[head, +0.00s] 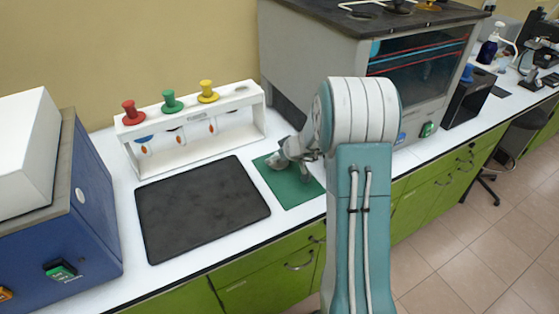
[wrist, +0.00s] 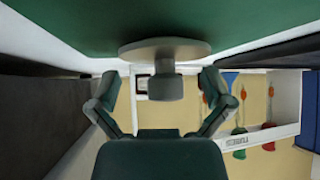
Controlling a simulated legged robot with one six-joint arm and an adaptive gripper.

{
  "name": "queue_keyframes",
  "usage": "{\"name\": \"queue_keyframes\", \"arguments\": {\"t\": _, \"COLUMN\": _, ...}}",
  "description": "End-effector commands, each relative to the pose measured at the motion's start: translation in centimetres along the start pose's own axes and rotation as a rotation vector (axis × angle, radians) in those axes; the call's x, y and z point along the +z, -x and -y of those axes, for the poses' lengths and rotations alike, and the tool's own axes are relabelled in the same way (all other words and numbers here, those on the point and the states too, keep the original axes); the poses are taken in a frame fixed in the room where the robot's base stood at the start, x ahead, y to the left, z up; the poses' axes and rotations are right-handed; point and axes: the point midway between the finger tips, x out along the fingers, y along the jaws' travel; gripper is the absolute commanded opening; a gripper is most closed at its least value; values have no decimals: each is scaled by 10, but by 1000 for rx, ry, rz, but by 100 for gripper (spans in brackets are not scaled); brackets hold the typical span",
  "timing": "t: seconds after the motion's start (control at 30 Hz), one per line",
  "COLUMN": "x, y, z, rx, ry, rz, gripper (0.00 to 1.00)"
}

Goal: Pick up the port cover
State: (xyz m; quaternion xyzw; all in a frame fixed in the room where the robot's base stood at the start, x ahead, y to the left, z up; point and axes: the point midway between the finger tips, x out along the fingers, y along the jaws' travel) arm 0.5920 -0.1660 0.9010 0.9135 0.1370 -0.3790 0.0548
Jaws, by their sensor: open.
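The port cover (wrist: 165,50) is a grey disc with a short, dark knob. In the wrist view it is at the upper middle, against the green mat (wrist: 215,18). My gripper (wrist: 160,84) is open, with one finger on each side of the knob and a visible gap on both sides. In the head view my gripper (head: 284,162) is low over the green mat (head: 291,192), and I cannot clearly tell the cover apart from it there.
A white rack (head: 195,130) with red, green and yellow knobbed tops stands behind left. A black mat (head: 203,208) lies to the left of the green one. A large grey machine (head: 320,60) stands behind right. A blue device (head: 85,215) is at far left.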

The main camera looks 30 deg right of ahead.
Motion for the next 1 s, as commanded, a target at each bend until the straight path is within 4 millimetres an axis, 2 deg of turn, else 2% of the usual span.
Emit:
{"name": "queue_keyframes", "arguments": {"t": 0.23, "x": 0, "y": -2, "z": 0, "rx": 0, "ry": 1, "rz": 0, "gripper": 100}}
{"name": "queue_keyframes", "arguments": {"t": 0.27, "x": 0, "y": -2, "z": 0, "rx": 0, "ry": 1, "rz": 0, "gripper": 91}}
{"name": "queue_keyframes", "arguments": {"t": 0.3, "x": 0, "y": -2, "z": 0, "rx": 0, "ry": 1, "rz": 0, "gripper": 73}}
{"name": "queue_keyframes", "arguments": {"t": 0.37, "x": 0, "y": -2, "z": 0, "rx": 0, "ry": 1, "rz": 0, "gripper": 46}}
{"name": "queue_keyframes", "arguments": {"t": 0.4, "x": 0, "y": -2, "z": 0, "rx": 0, "ry": 1, "rz": 0, "gripper": 29}}
{"name": "queue_keyframes", "arguments": {"t": 0.47, "x": 0, "y": -2, "z": 0, "rx": 0, "ry": 0, "rz": 0, "gripper": 2}}
{"name": "queue_keyframes", "arguments": {"t": 1.0, "x": -1, "y": 0, "z": 0, "rx": -1, "ry": 1, "rz": 6, "gripper": 0}}
